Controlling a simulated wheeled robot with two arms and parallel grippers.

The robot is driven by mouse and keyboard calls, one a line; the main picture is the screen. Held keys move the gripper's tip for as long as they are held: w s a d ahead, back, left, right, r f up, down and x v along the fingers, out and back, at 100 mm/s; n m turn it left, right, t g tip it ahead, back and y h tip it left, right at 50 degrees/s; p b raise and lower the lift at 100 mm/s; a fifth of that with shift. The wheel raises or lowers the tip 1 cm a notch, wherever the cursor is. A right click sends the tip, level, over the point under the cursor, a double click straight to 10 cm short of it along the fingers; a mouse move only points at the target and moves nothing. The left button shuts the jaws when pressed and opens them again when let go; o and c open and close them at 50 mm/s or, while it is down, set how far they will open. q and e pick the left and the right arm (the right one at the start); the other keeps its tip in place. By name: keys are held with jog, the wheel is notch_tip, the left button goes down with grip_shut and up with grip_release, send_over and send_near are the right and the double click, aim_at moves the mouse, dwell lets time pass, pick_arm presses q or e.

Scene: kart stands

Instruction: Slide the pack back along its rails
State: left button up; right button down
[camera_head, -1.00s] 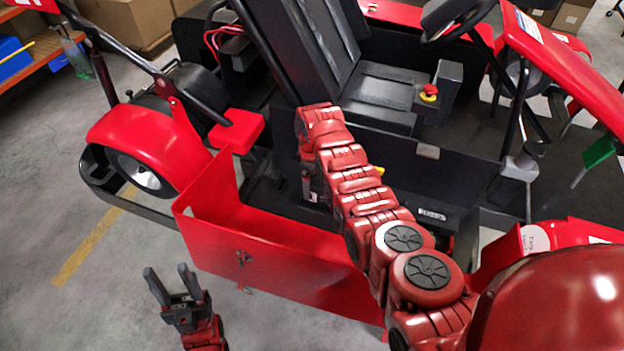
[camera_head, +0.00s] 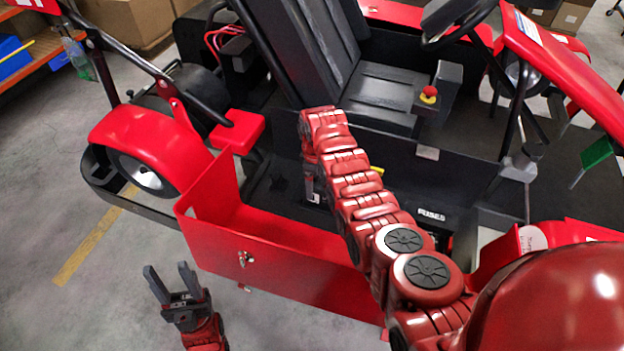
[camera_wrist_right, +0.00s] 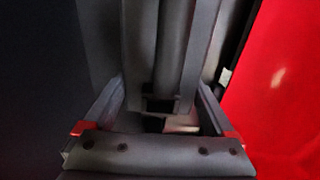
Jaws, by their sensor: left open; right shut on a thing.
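My right arm reaches over the red side panel into the kart's open side bay. My right gripper (camera_head: 312,190) points down there and is shut on a dark part that I take to be the pack (camera_wrist_right: 180,50). The wrist view is dark and close, with grey ribbed bars between the fingers. My arm hides much of the bay, and the pack's outline and rails cannot be told apart from the black bay. My left gripper (camera_head: 170,275) is open and empty, above the floor outside the red panel.
The red side panel (camera_head: 270,262) with a latch (camera_head: 244,259) stands between my body and the bay. A black seat (camera_head: 375,95) and a red stop button (camera_head: 429,93) are beyond it. Floor at left is clear.

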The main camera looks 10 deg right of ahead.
jog(key=shift+s+d+r+p, duration=0.1)
jog(key=shift+s+d+p, duration=0.25)
jog(key=shift+d+p, duration=0.3)
jog(key=shift+s+d+p, duration=0.55)
jog(key=shift+s+d, duration=0.15)
jog(key=shift+d, duration=0.3)
grip_release()
